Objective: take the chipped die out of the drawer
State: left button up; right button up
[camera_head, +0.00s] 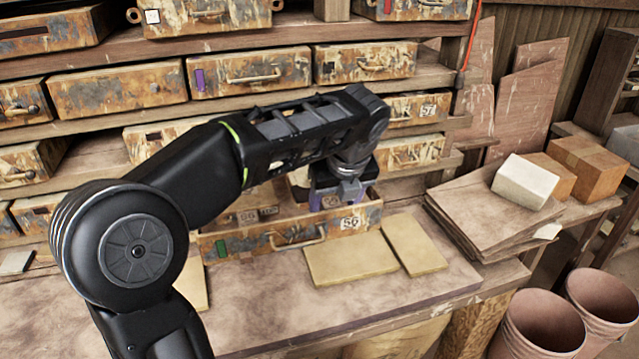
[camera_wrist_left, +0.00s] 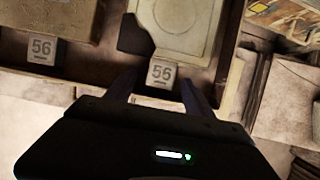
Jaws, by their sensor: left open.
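The drawer (camera_head: 290,239) stands pulled out at the bench, with a green mark and a handle on its front. My left gripper (camera_head: 340,196) points down into it and is open. In the left wrist view a pale die (camera_wrist_left: 190,22) with a round relief lies beyond the fingertips (camera_wrist_left: 158,90). Its lower left corner looks broken away, with a dark gap there. A small 56 tag (camera_wrist_left: 162,74) at its near edge shows between the fingers. A second tagged block (camera_wrist_left: 55,18) lies to the left. In the head view my arm hides most of the drawer's contents.
Two flat tan tiles (camera_head: 350,260) (camera_head: 414,244) lie on the bench right in front of the drawer. Shelves of rusty drawers (camera_head: 250,75) rise behind. Stacked boards (camera_head: 480,215) with a pale block (camera_head: 524,182) stand at the right. The front bench is mostly clear.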

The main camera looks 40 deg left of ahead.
pick_arm(q)
jog(key=shift+c, duration=0.3)
grip_shut()
dwell(0.7)
jog(key=shift+r, duration=0.1)
dwell(0.6)
